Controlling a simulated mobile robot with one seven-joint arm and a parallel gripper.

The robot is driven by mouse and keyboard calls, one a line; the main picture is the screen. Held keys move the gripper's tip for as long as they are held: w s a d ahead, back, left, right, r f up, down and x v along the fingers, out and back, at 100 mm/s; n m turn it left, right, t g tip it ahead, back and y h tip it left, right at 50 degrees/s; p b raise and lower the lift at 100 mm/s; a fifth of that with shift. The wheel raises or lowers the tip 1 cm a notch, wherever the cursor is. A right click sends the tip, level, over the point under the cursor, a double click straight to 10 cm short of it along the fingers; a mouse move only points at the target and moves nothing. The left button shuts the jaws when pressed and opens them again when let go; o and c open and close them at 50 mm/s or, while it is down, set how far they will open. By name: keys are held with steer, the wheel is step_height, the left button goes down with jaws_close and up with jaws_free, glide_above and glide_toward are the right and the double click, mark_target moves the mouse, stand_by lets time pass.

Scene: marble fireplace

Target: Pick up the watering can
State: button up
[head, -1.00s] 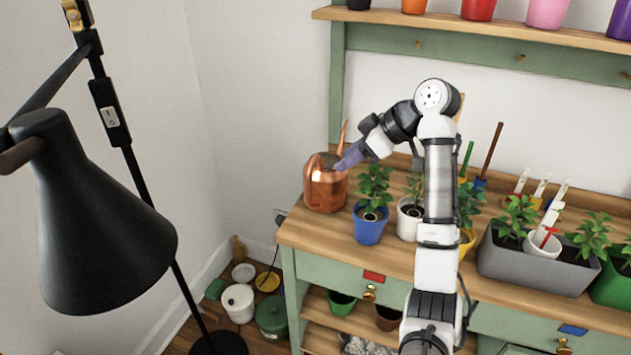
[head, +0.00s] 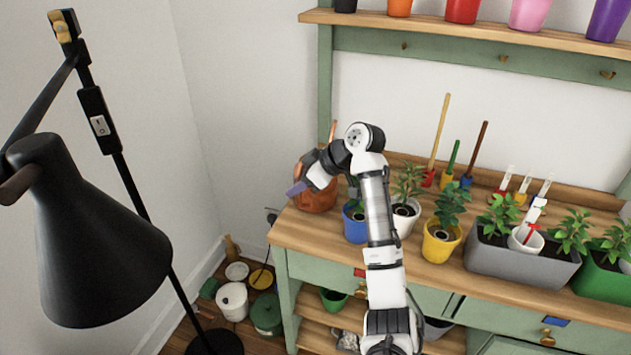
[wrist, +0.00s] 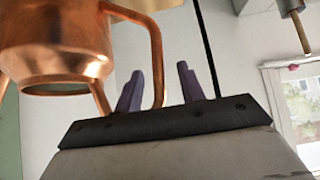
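The copper watering can (head: 318,203) stands at the left end of the potting bench, partly hidden behind my gripper and wrist. My gripper (head: 297,188) is at the can's left side in the head view, with its purple fingers pointing left. In the wrist view the shiny can body (wrist: 55,45) fills the upper left. Its curved handle shows between the two spread purple fingers of my gripper (wrist: 160,72). The gripper is open. I cannot tell whether a finger touches the handle.
A blue pot (head: 355,226) with a plant stands close to the can's right. A white pot (head: 403,222), a yellow pot (head: 440,245) and a grey planter (head: 515,263) follow along the bench. A black lamp (head: 95,240) stands at the left. A shelf (head: 440,26) runs above.

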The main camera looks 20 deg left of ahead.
steer(key=shift+a+f, duration=0.1)
steer(key=shift+f, duration=0.05)
jaws_close()
steer(key=shift+w, duration=0.1)
stand_by(1.2)
